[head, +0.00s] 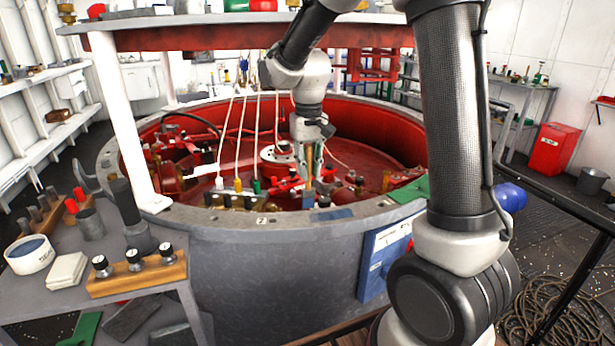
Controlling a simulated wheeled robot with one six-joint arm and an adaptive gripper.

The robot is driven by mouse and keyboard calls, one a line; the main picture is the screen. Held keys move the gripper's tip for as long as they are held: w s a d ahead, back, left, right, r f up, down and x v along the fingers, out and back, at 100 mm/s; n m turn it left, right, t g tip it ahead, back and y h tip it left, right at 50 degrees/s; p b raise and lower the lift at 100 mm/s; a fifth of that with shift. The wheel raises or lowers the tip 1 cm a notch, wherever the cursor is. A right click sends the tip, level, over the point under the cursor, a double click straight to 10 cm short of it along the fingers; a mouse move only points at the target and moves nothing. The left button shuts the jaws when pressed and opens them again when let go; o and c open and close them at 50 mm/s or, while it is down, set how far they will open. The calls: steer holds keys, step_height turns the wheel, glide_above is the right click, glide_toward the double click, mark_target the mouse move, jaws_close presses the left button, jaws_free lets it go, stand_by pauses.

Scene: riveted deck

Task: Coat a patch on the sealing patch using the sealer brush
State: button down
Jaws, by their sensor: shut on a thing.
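My gripper (309,158) hangs from the arm over the near side of the round red-lined tank, fingers pointing down. It is shut on the sealer brush (308,194), which hangs down with a bluish lower end. The sealing patch appears to be the flat blue-grey rectangle (331,214) on the tank's near rim. The brush is slightly left of it in the picture; I cannot tell whether its tip touches the rim. The fingers hide part of the brush. A white tub (29,264) with blue contents stands on the left bench.
The tank's grey rim (230,222) holds several coloured plugs and fittings. A white post (122,130) stands at left, under an overhead shelf (200,20). The left bench carries dials on a wooden block (140,277). A green piece (408,190) lies on the rim at right.

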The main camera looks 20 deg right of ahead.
mark_target(308, 145)
steer(key=shift+r, duration=2)
steer(key=shift+a, duration=0.1)
